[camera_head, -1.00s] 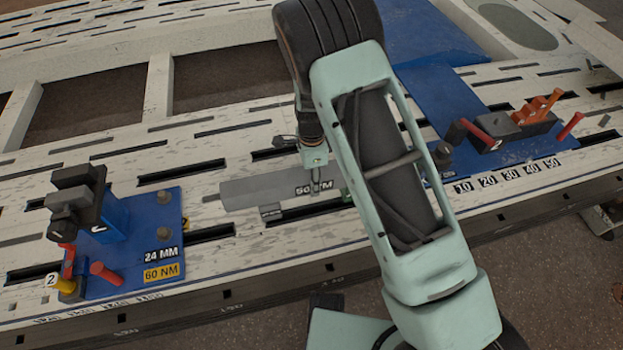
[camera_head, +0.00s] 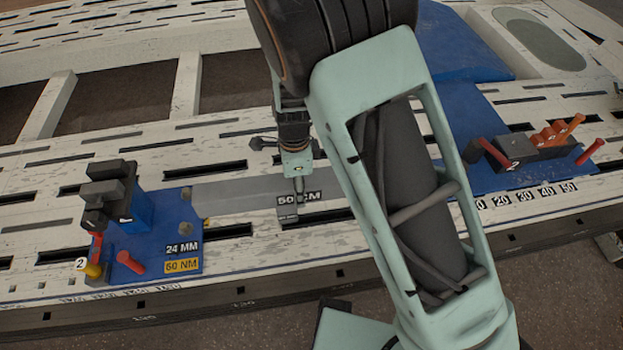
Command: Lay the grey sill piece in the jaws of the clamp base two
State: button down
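The grey sill piece (camera_head: 235,195) is a long flat bar marked "50 CM", lying left to right over the bench. My gripper (camera_head: 299,190) points down at its right part and appears shut on it; the fingertips are small and partly hidden. The piece's left end overlaps the right edge of the left blue clamp base (camera_head: 160,262) in the picture. That base has dark jaws (camera_head: 108,190), a yellow knob marked "2" and labels "24 MM" and "60 NM". Another clamp block (camera_head: 530,150) marked "2" stands on blue at the right. The gap under the piece is unclear.
A red peg (camera_head: 130,262) stands at the front of the left base. Red and orange handles (camera_head: 590,152) stick up at the right clamp. My forearm hides the middle right.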

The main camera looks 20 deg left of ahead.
jog(key=shift+s+a+r, duration=0.55)
jog(key=shift+s+r, duration=0.05)
jog(key=shift+s, duration=0.05)
jog(key=shift+d+r+p, duration=0.1)
jog(key=shift+r+p, duration=0.1)
jog(key=shift+p, duration=0.2)
jog(key=shift+d+r+p, duration=0.25)
jog(key=shift+r+p, duration=0.05)
jog(key=shift+p, duration=0.05)
jog(key=w+d+r+n+p, duration=0.1)
jog(key=d+r+n+p, duration=0.1)
jog(key=d+p, duration=0.1)
jog(key=w+d+r+n+p, duration=0.1)
jog(key=w+d+r+p, duration=0.1)
jog(key=d, duration=0.4)
jog(key=w+d+r+n+p, duration=0.2)
jog(key=d+r+p, duration=0.2)
jog(key=p, duration=0.2)
jog(key=shift+d+r+n, duration=0.15)
jog(key=shift+r+n, duration=0.05)
jog(key=shift+n, duration=0.1)
jog(key=d+r+n+p, duration=0.3)
jog(key=d+r+p, duration=0.2)
jog(key=d, duration=0.3)
jog(key=s+d+r+n+p, duration=0.1)
jog(key=d+r+n+p, duration=0.3)
jog(key=d+p, duration=0.4)
jog(key=shift+d+r, duration=0.5)
jog(key=shift+r, duration=0.15)
